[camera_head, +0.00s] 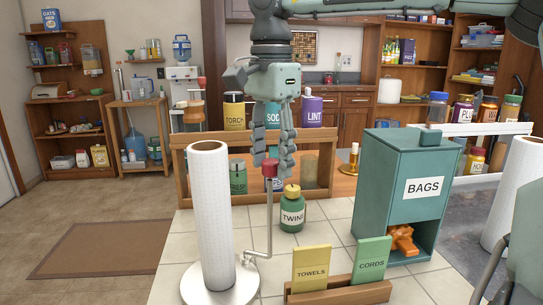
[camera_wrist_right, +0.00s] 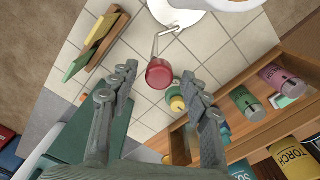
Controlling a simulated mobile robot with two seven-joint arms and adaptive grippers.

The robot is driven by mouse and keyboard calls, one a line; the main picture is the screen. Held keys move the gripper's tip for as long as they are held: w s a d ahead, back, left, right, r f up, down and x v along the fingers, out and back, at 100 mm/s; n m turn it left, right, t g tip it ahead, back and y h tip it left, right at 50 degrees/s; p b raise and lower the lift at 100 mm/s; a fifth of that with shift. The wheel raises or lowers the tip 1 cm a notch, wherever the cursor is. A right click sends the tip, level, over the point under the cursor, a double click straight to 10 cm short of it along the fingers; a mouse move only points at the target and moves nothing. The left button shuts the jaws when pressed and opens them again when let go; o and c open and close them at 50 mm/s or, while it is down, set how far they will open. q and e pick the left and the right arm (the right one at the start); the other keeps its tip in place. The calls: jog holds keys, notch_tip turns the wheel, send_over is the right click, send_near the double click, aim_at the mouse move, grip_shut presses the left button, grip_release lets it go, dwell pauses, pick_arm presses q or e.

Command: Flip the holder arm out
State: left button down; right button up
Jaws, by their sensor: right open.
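A paper towel holder stands on the tiled counter, with a white roll (camera_head: 211,210) upright on its round base (camera_head: 195,288). Its holder arm is a thin bent metal rod (camera_head: 269,222) rising just right of the roll, topped by a red knob (camera_head: 270,168). In the right wrist view the knob (camera_wrist_right: 159,73) shows ahead of the fingers, and the rod leads to the white base (camera_wrist_right: 178,14). My right gripper (camera_head: 273,160) points down, open, with its fingertips around or just above the knob; contact cannot be told. It also shows in the wrist view (camera_wrist_right: 162,84). My left gripper is not in view.
A green TWINE jar (camera_head: 292,216) stands close right of the rod. A teal BAGS box (camera_head: 388,165) is farther right. A wooden rack with TOWELS (camera_head: 312,268) and CORDS (camera_head: 373,260) cards is in front. A wooden shelf (camera_head: 327,162) with canisters stands behind.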

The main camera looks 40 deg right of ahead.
notch_tip(320, 180, up, 12)
dwell(0.5)
dwell(0.5)
